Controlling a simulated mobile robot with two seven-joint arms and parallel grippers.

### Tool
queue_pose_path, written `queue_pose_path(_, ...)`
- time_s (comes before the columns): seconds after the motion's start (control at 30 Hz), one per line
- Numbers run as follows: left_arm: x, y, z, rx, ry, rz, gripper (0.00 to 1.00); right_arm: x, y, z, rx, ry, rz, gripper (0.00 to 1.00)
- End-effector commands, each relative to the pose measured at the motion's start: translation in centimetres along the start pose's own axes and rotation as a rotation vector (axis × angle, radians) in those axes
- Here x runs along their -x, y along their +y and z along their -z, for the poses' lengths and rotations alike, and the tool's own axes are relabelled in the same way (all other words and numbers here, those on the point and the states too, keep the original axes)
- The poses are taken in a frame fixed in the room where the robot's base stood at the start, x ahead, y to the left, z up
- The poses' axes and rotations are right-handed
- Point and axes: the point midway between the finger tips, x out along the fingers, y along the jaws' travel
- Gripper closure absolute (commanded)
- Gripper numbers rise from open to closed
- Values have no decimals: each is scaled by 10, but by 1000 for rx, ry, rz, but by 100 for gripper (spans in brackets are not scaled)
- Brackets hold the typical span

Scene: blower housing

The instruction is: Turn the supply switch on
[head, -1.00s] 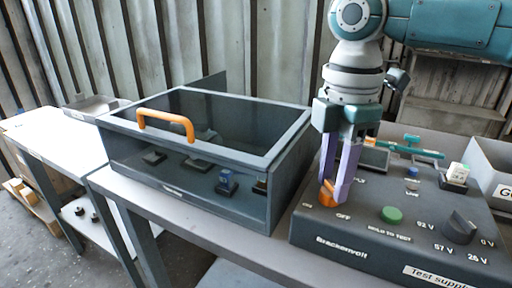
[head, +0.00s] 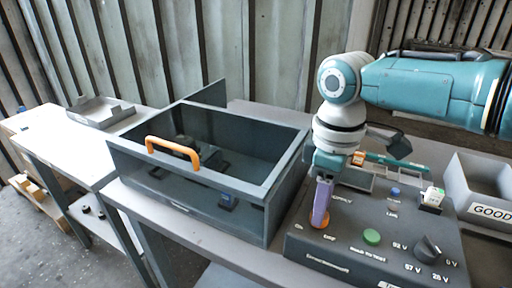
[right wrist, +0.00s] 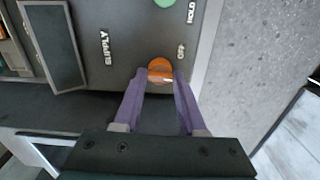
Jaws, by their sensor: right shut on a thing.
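The supply switch (head: 317,223) is an orange knob at the front left corner of the dark grey test supply box (head: 340,235). My right gripper (head: 321,214) points down at it, with its purple fingers shut on the knob. In the right wrist view, the knob (right wrist: 160,70) sits between the two fingertips (right wrist: 158,77). The OFF label shows right of the knob there, and SUPPLY to its left. The fingers partly hide the knob, so its exact pointing is hard to tell. My left gripper is not in view.
A green button (head: 372,237), a dark rotary knob (head: 427,247) and a blue-topped part (head: 394,194) sit on the same panel. A dark bin with an orange handle (head: 172,152) stands to the left. A grey GOOD bin (head: 485,210) is at right.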

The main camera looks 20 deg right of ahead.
Motion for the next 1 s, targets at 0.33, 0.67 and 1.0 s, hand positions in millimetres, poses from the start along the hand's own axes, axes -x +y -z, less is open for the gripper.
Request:
queue_pose_path(0.33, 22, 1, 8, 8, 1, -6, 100, 3, -2, 1, -327, 1, 5, 100)
queue_pose_path(0.67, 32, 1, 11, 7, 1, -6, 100, 2, -1, 1, -590, 1, 4, 100)
queue_pose_path(1.0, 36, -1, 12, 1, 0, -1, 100, 1, 0, 1, -737, 2, 2, 100)
